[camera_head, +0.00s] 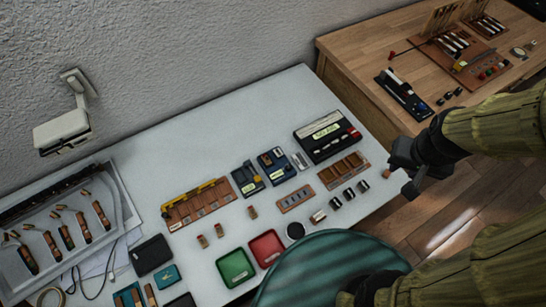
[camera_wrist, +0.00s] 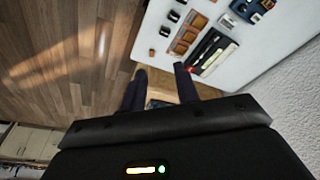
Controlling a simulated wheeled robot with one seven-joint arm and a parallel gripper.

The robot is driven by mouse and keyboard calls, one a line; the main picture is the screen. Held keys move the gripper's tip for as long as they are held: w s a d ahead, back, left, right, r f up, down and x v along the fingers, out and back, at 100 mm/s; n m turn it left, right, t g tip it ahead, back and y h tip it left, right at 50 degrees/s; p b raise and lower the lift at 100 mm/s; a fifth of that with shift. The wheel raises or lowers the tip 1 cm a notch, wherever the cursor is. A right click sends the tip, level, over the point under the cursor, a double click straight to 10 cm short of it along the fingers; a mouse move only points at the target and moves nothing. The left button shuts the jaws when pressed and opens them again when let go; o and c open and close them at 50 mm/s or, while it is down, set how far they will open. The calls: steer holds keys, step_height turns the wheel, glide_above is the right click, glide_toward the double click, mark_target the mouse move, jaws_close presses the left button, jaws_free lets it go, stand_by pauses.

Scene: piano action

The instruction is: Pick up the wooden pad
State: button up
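I cannot tell for sure which thing is the wooden pad. A small tan wooden piece (camera_head: 386,173) lies at the right edge of the white table (camera_head: 150,142); it also shows in the wrist view (camera_wrist: 151,52), beyond the left fingertip. My gripper (camera_head: 402,172) is just right of it in the head view, by the table's right edge. In the wrist view my gripper (camera_wrist: 161,72) is open, with its two dark fingers apart and nothing held between them.
Left of the wooden piece stand several small dark and metal cylinders (camera_head: 349,193). A brown compartment tray (camera_head: 345,169) and a black device (camera_head: 327,136) lie behind them. A wooden desk (camera_head: 350,62) with tools stands at the back right. Wooden floor (camera_head: 440,215) lies between.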

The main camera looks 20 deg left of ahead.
steer(key=n+g+b, duration=0.3)
steer(key=n+b, duration=0.3)
steer(key=n, duration=0.4)
glide_above(266, 159)
step_height(266, 159, down, 14)
steer(key=shift+f, duration=0.15)
step_height(266, 159, down, 12)
steer(key=shift+w+f+p, duration=0.1)
steer(key=shift+p, duration=0.9)
